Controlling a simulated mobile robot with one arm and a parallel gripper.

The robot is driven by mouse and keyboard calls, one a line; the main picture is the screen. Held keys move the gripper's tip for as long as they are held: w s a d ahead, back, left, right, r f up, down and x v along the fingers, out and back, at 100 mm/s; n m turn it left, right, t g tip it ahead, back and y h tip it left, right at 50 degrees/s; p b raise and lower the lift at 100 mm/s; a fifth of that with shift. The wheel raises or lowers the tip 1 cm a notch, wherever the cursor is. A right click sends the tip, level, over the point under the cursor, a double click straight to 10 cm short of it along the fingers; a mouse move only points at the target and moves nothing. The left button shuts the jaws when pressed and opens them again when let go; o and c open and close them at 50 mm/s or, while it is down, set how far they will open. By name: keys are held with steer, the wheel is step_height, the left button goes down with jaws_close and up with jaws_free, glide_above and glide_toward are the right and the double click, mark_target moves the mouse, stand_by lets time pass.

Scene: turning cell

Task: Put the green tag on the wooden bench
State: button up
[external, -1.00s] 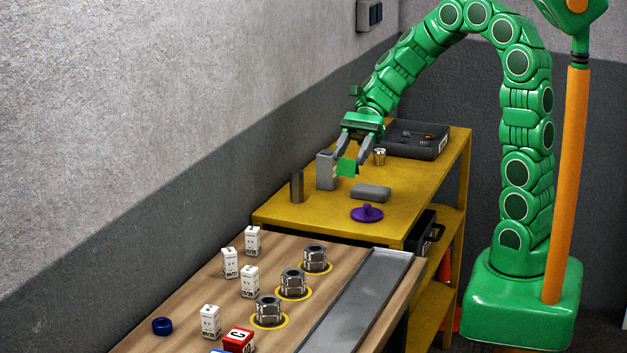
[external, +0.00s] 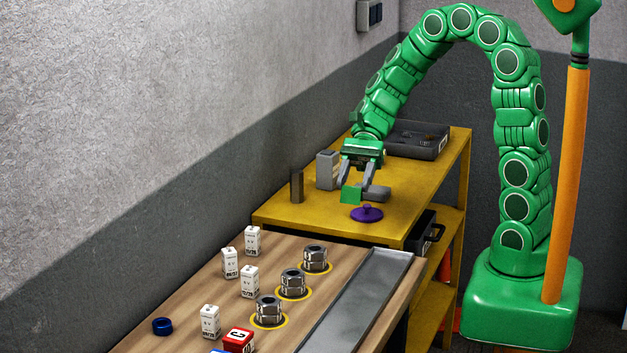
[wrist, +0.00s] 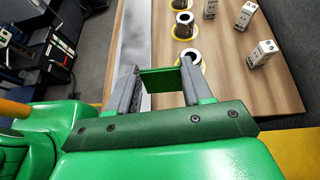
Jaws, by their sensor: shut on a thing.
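The green tag (external: 351,194) is a small flat square held between the fingers of my gripper (external: 357,185). My gripper is shut on it, above the yellow cart, in front of the grey box. In the wrist view the green tag (wrist: 160,81) spans the gap between the two grey fingers of my gripper (wrist: 160,84). The wooden bench (external: 205,276) stands nearer the camera than the cart. It also shows in the wrist view (wrist: 228,42), beyond the fingers.
Several white boxes (external: 250,281), metal nuts on yellow rings (external: 292,283), a blue ring (external: 162,326) and a red block (external: 238,340) stand on the bench. A metal tray (external: 360,295) runs along its right edge. A purple lid (external: 366,213) lies on the yellow cart (external: 410,215).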

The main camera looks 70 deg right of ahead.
steer(key=w+a+f, duration=0.1)
steer(key=w+f, duration=0.1)
steer(key=w, duration=0.1)
steer(key=w+a+f, duration=0.1)
steer(key=w+f, duration=0.2)
steer(key=w, duration=0.1)
steer(key=w+a+f, duration=0.1)
steer(key=w+f, duration=0.2)
steer(key=w, duration=0.1)
steer(key=shift+w, duration=0.25)
steer(key=shift+w+a+f, duration=0.15)
steer(key=shift+w+f, duration=0.5)
steer(key=shift+f, duration=1.7)
steer(key=shift+f, duration=0.1)
steer(key=o, duration=1)
